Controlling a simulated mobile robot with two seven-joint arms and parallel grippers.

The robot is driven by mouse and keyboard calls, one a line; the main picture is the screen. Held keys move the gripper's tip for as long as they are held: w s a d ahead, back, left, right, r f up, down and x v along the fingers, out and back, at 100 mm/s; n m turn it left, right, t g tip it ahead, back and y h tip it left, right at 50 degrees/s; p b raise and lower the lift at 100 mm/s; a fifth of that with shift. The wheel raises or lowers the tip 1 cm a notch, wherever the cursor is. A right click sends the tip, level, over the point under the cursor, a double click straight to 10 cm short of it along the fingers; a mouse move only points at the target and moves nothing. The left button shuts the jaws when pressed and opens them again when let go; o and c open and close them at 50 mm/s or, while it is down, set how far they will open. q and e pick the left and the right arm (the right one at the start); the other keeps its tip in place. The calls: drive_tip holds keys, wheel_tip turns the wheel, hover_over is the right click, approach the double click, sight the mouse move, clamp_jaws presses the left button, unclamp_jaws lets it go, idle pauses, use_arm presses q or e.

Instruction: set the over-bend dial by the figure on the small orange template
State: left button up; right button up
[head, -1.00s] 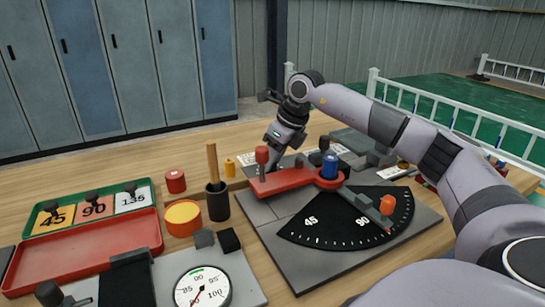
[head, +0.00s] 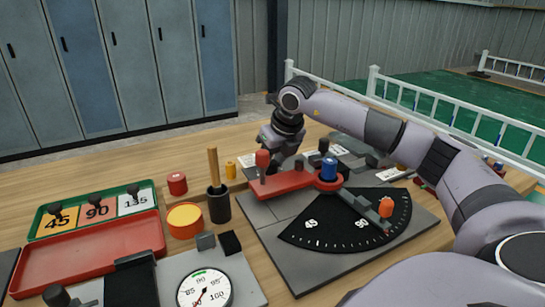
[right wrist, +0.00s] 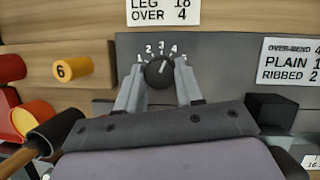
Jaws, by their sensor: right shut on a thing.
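The over-bend dial (right wrist: 159,72) is a black knob on a dark grey panel, with figures 1 to 5 arched above it. Its white mark points up and slightly right, around 3 to 4. My right gripper (right wrist: 160,80) is shut on the knob, one finger on each side. In the head view, my right gripper (head: 280,140) is behind the red lever, its fingertips hidden. An orange-yellow plate marked 45 (head: 57,220) and a salmon plate marked 90 (head: 97,210) lie in a green tray; I cannot tell whether either is the small orange template. My left gripper is not in view.
A white card (right wrist: 165,10) reads LEG 18, OVER 4. Another card (right wrist: 291,62) lists over-bend, plain and ribbed. The bender's red lever (head: 285,184), blue post (head: 329,168) and black angle scale (head: 345,232) stand in front of my gripper. A yellow peg (right wrist: 73,70) bears a 6.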

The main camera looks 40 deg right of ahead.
drive_tip(key=shift+m, duration=0.5)
drive_tip(key=o, duration=1)
drive_tip(key=shift+o, duration=0.2)
drive_tip(key=v, duration=0.7)
drive_tip(key=shift+a, duration=0.2)
drive_tip(key=shift+r, duration=0.15)
